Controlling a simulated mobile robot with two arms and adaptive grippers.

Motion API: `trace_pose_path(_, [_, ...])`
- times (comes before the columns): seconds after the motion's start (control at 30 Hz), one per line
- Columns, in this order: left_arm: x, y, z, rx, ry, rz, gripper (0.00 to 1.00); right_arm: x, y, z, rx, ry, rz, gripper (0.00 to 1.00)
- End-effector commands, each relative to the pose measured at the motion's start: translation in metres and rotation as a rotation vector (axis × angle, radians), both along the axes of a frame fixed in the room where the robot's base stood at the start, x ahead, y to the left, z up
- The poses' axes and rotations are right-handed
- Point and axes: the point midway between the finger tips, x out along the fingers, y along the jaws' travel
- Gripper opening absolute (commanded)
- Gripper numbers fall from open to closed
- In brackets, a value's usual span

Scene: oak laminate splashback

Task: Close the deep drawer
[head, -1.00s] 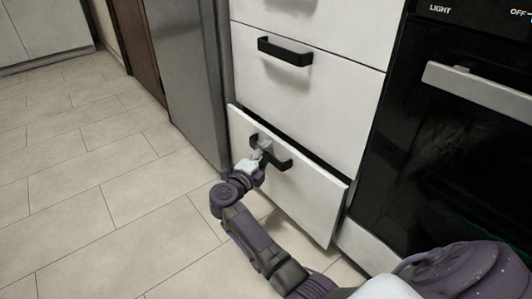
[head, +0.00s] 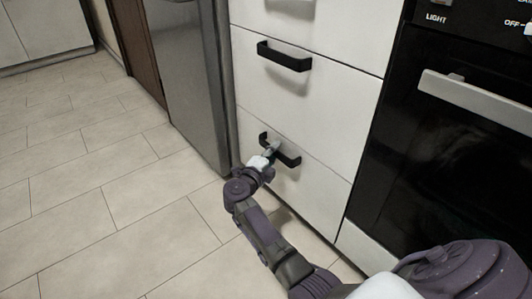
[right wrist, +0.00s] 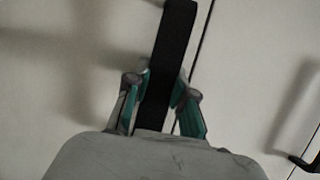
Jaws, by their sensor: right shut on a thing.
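The deep drawer (head: 310,187) is the lowest white front in the head view. It sits flush with the front above it, with only a thin seam between them. Its black bar handle (head: 288,159) is at the upper part of the front. My right gripper (head: 271,149) is at this handle. In the right wrist view, the gripper's two fingers (right wrist: 160,102) lie on either side of the black handle (right wrist: 175,45), shut on it. My left gripper is not in view.
Another white drawer with a black handle (head: 285,56) is above. A black oven (head: 440,150) with a metal handle stands to the right, and a grey steel appliance (head: 190,80) to the left. The tiled floor (head: 100,200) at left is clear.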

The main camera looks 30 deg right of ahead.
Motion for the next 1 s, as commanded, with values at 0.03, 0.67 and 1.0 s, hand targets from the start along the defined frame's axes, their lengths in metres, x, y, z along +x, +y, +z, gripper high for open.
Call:
trace_pose_path(0.03, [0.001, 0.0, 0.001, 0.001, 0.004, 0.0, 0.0, 0.0, -0.003, 0.0, 0.002, 0.002, 0.0, 0.0])
trace_pose_path(0.67, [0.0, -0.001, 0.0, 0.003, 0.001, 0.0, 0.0, 0.0, -0.004, -0.001, 0.002, 0.001, 0.0, 0.5])
trace_pose_path(1.0, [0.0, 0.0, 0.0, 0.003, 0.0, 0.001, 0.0, -0.013, 0.023, -0.002, 0.006, 0.001, 0.001, 0.5])
